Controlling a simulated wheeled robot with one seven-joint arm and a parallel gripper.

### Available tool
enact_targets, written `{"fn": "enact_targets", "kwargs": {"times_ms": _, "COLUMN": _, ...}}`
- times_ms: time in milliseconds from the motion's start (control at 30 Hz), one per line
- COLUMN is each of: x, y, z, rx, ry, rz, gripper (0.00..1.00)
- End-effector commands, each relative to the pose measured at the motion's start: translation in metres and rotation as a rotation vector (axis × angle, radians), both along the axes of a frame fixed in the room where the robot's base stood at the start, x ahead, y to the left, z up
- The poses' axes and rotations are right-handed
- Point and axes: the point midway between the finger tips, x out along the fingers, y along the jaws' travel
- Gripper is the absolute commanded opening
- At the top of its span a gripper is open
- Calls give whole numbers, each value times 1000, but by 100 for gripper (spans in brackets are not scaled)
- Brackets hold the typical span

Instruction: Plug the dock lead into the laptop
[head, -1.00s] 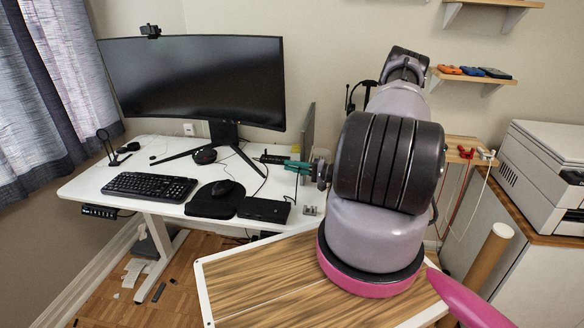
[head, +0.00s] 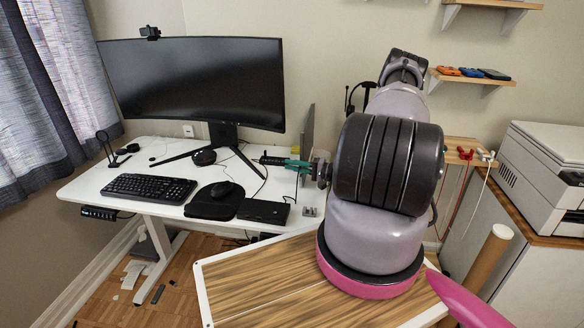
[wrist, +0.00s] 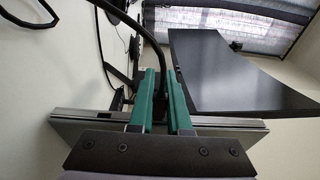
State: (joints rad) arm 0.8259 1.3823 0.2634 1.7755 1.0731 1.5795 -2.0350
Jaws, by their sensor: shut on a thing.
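The laptop (head: 307,128) appears as a thin grey slab standing on edge at the right end of the white desk, right of the monitor. In the wrist view a silver slab edge (wrist: 240,127), which looks like the laptop, runs across behind the fingers. My gripper (head: 288,162) has green fingers beside the laptop. In the wrist view my gripper (wrist: 160,75) is shut on the dark dock lead (wrist: 151,35), which curves up from between the fingers. The plug end and the laptop's port are hidden, so I cannot tell whether they touch.
The black dock (head: 264,211) lies at the desk's front right edge, beside the mouse pad (head: 210,204). The keyboard (head: 150,188) is further left. The curved monitor (head: 195,85) stands behind on its splayed legs. A small grey block (head: 310,212) sits right of the dock.

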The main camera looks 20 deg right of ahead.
Motion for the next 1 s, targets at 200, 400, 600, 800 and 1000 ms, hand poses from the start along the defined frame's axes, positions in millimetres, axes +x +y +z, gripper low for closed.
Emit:
{"fn": "enact_targets", "kwargs": {"times_ms": 200, "x": 2, "y": -1, "z": 0, "rx": -1, "ry": -1, "rz": 0, "gripper": 51}}
{"fn": "enact_targets", "kwargs": {"times_ms": 400, "x": 2, "y": -1, "z": 0, "rx": -1, "ry": -1, "rz": 0, "gripper": 51}}
{"fn": "enact_targets", "kwargs": {"times_ms": 600, "x": -2, "y": -7, "z": 0, "rx": -1, "ry": -1, "rz": -2, "gripper": 51}}
{"fn": "enact_targets", "kwargs": {"times_ms": 800, "x": -25, "y": -33, "z": -1, "rx": -1, "ry": 0, "rz": -5, "gripper": 51}}
{"fn": "enact_targets", "kwargs": {"times_ms": 1000, "x": -52, "y": -61, "z": -1, "rx": -1, "ry": -1, "rz": -3, "gripper": 51}}
